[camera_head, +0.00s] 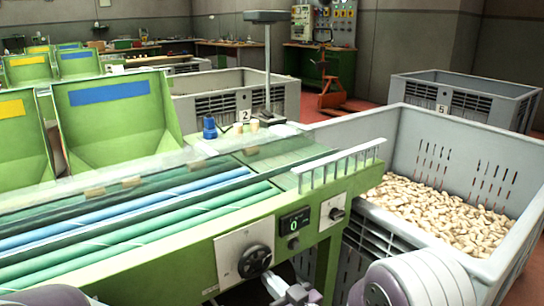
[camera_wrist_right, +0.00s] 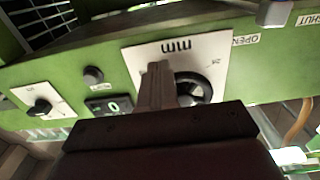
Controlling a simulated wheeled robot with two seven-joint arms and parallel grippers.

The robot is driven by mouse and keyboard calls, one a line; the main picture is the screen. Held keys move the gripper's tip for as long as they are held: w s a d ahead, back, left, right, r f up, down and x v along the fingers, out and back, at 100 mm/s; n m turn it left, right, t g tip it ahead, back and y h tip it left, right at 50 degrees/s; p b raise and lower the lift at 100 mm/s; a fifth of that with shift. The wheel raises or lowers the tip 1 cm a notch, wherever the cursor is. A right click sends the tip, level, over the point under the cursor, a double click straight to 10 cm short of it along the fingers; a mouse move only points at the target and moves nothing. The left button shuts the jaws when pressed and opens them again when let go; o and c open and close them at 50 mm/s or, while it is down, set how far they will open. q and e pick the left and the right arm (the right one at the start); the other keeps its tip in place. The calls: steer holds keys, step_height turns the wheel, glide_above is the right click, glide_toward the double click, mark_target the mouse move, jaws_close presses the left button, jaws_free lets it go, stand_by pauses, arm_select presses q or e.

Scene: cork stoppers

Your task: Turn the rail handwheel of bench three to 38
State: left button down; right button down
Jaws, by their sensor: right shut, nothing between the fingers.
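The black handwheel (camera_head: 255,261) sits on a white plate (camera_head: 230,247) on the green front panel of the sorting bench. In the right wrist view the wheel (camera_wrist_right: 204,90) is partly hidden behind my fingers, and its plate (camera_wrist_right: 205,48) reads "mm" upside down with a small number that looks like 24. My right gripper (camera_head: 290,294) is low and just right of the wheel in the head view. Its fingers (camera_wrist_right: 157,72) are shut and empty in front of the wheel's edge; I cannot tell whether they touch it. My left gripper is not in view.
A small display (camera_head: 294,222) reads 0, with a black knob (camera_head: 336,213) right of it. A grey crate (camera_head: 480,133) of pale corks (camera_head: 440,212) stands to the right. Crates numbered 2 and 5 stand behind.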

steer(key=shift+r, duration=0.25)
stand_by(0.4)
steer(key=shift+s+a+f, duration=0.15)
steer(key=shift+s+a, duration=0.05)
steer(key=shift+a, duration=0.1)
steer(key=s+d+b, duration=0.1)
steer(key=s, duration=0.5)
steer(key=shift+s+f, duration=0.35)
steer(key=shift+f, duration=0.05)
stand_by(1.1)
steer(key=shift+d, duration=0.1)
